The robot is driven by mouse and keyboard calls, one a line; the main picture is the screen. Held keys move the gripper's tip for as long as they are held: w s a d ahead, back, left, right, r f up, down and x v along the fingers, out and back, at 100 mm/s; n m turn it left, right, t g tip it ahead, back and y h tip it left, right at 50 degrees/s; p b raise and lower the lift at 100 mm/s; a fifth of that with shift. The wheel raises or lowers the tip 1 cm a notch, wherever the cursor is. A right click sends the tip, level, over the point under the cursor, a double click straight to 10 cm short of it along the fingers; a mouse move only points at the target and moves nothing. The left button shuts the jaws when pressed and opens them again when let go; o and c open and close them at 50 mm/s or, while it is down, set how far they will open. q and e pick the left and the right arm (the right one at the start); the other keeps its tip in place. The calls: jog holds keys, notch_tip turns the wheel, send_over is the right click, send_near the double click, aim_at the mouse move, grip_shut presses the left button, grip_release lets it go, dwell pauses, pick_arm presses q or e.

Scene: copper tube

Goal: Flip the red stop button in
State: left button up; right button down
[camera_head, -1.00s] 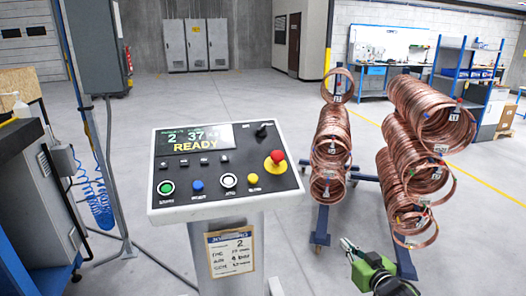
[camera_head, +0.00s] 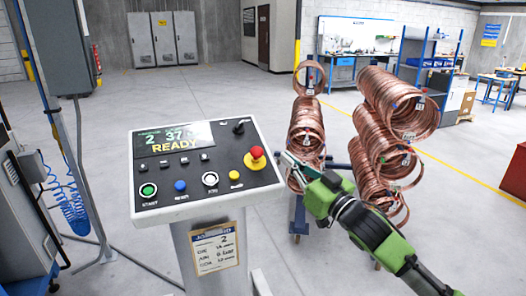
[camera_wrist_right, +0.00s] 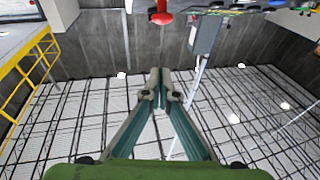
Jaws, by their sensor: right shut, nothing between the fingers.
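The red stop button (camera_head: 257,153) is a mushroom head on a yellow base at the right side of the tilted control panel (camera_head: 262,188). My right gripper (camera_head: 287,160) is just to the right of the panel edge, its fingers pointing left toward the button with a gap between. It appears shut and empty. In the right wrist view, the closed fingertips (camera_wrist_right: 160,80) meet, and the red button (camera_wrist_right: 161,17) shows at the top edge, apart from them. My left gripper is not in view.
The panel also has a black switch (camera_head: 239,126), a green start button (camera_head: 148,190) and a display reading READY (camera_head: 172,138). Copper tube coils (camera_head: 305,125) hang on a blue rack behind my right gripper. Open floor lies behind the panel.

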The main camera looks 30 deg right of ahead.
notch_tip(320, 180, up, 2)
jog(key=p, duration=0.4)
send_over(257, 155)
jog(key=s+d, duration=0.1)
jog(key=s, duration=0.2)
jog(key=f, duration=0.2)
jog(key=shift+w+f, duration=0.25)
jog(key=shift+f, duration=0.05)
jog(key=shift+w+f, duration=0.25)
jog(key=shift+f, duration=0.35)
